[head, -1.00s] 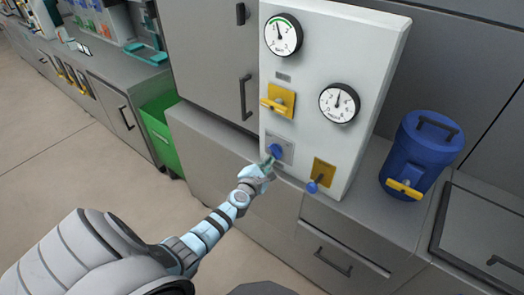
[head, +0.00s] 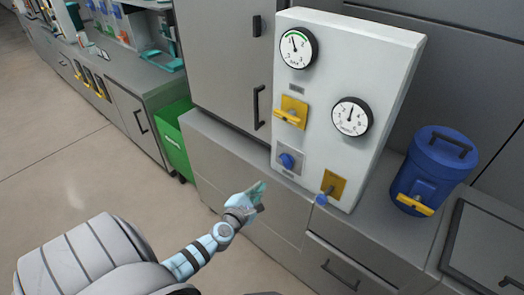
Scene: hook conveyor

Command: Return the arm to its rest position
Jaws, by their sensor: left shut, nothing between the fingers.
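My left arm reaches in from the lower left of the head view. Its left gripper (head: 258,190) is shut and empty, in front of the grey drawer fronts. It is apart from the white gauge panel (head: 375,60), below and left of the panel's blue knob (head: 287,161). My right gripper is not in view.
The panel also carries two round gauges (head: 298,48), a yellow handle (head: 288,116) and a lower blue-tipped lever (head: 323,198). A blue canister (head: 436,170) with a yellow tap stands to the right. A green bin (head: 174,138) stands to the left. Open floor (head: 70,165) lies at left.

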